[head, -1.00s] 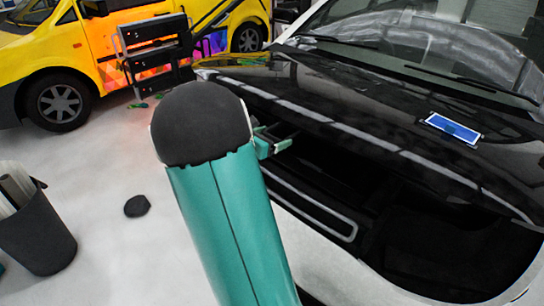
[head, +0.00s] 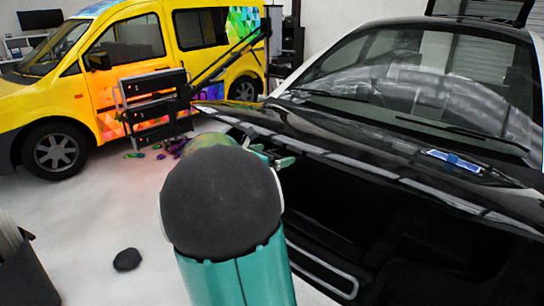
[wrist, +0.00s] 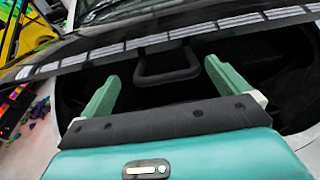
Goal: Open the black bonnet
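The black bonnet (head: 360,150) of the white car is raised at its front edge, with a dark opening below it. In the wrist view the bonnet (wrist: 130,28) crosses the top, its front edge showing as a pale, segmented strip. My gripper (wrist: 160,70) is open and empty, its two green fingers wide apart below that edge. In the head view my gripper (head: 278,158) is at the bonnet's front edge, partly hidden behind my arm. I cannot tell whether the fingers touch the bonnet.
A blue card (head: 455,160) lies on the bonnet below the windscreen (head: 420,85). The engine bay (head: 400,240) is open and dark. A yellow van (head: 130,60) and a black tool cart (head: 155,105) stand behind left. A dark bin (head: 28,270) and a black lump (head: 127,260) are on the floor.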

